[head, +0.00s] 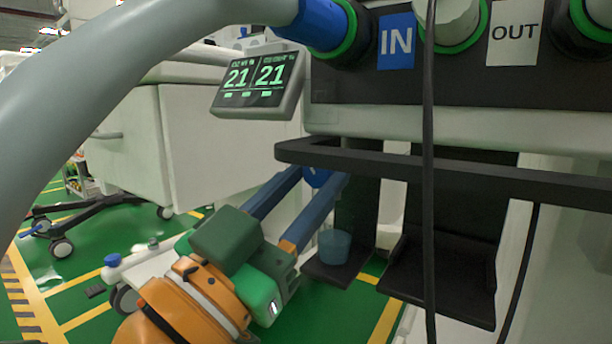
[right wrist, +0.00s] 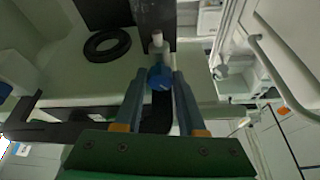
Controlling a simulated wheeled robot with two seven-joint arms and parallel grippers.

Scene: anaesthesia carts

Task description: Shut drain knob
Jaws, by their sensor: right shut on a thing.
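The drain knob is a small blue knob (right wrist: 160,77) on a short pale stem in the right wrist view. In the head view a bit of the knob (head: 317,178) shows under the dark rail, beside the fingertips. My right gripper (head: 318,182), with a green body and blue-grey fingers, reaches up to it from the lower left. In the right wrist view the fingers of the gripper (right wrist: 160,80) are on both sides of the knob, closed on it. The knob's exact turn is hard to read. My left gripper is not in view.
A dark rail (head: 450,176) crosses above the knob. A translucent blue cup (head: 334,246) stands on a black shelf close to the fingers. A black cable (head: 428,220) hangs at right. A screen (head: 258,82) reading 21 and 21 and a large grey hose (head: 110,90) are above.

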